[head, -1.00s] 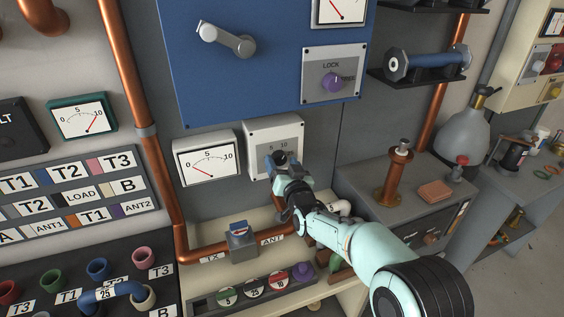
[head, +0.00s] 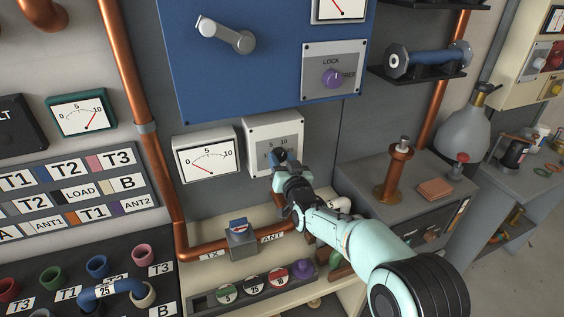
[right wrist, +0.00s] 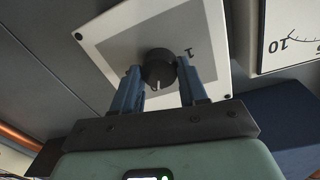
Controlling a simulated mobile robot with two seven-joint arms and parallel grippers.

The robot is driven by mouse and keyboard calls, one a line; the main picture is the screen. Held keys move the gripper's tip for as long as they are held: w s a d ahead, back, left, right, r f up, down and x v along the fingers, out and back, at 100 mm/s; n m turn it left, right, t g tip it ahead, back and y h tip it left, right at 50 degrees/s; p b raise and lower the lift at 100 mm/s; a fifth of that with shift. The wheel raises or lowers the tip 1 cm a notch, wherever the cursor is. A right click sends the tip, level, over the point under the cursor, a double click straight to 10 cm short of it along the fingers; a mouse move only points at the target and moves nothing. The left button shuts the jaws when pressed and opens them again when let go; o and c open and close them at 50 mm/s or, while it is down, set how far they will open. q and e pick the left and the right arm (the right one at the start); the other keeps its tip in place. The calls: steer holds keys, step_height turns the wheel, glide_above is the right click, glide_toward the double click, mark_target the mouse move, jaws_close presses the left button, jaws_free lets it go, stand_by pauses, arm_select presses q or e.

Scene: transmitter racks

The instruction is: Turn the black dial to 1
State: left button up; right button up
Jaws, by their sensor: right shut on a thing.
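The black dial (right wrist: 158,66) is a round knob on a white plate (right wrist: 112,42) on the wall. In the right wrist view its white pointer mark faces toward my gripper, and the label 1 is printed to the right of the knob. My right gripper (right wrist: 159,76) has one blue finger on each side of the dial and is shut on it. In the head view the plate (head: 258,130) shows labels 5 and 10 above my right gripper (head: 279,157), which hides most of the dial. My left gripper is not in view.
A white gauge (head: 206,157) is mounted left of the plate. Above is a blue panel (head: 270,65) with a lever and purple knob (head: 333,78). A copper pipe (head: 160,190) and a shelf with coloured knobs lie below. A grey cabinet (head: 350,180) stands right.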

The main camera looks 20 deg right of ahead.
steer(key=shift+f+n+b, duration=0.15)
steer(key=shift+n+b, duration=0.45)
steer(key=shift+n, duration=0.5)
steer(key=n+b, duration=0.1)
steer(key=n, duration=0.1)
steer(key=shift+n, duration=0.4)
steer(key=n+b, duration=0.1)
steer(key=n, duration=0.2)
steer(key=n+b, duration=0.1)
steer(key=n, duration=0.2)
steer(key=shift+n+t+y, duration=0.3)
steer(key=shift+t, duration=0.1)
steer(key=n+b, duration=0.1)
steer(key=n, duration=0.4)
steer(key=shift+d+n+y, duration=0.1)
steer(key=shift+n+y, duration=0.2)
steer(key=shift+n, duration=0.1)
arm_select(q)
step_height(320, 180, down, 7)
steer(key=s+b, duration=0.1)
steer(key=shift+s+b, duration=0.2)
steer(key=shift+b, duration=0.15)
arm_select(e)
steer(key=n, duration=0.6)
steer(key=shift+n, duration=0.3)
steer(key=o, duration=1.1)
steer(key=shift+c, duration=0.2)
steer(key=shift+s, duration=0.15)
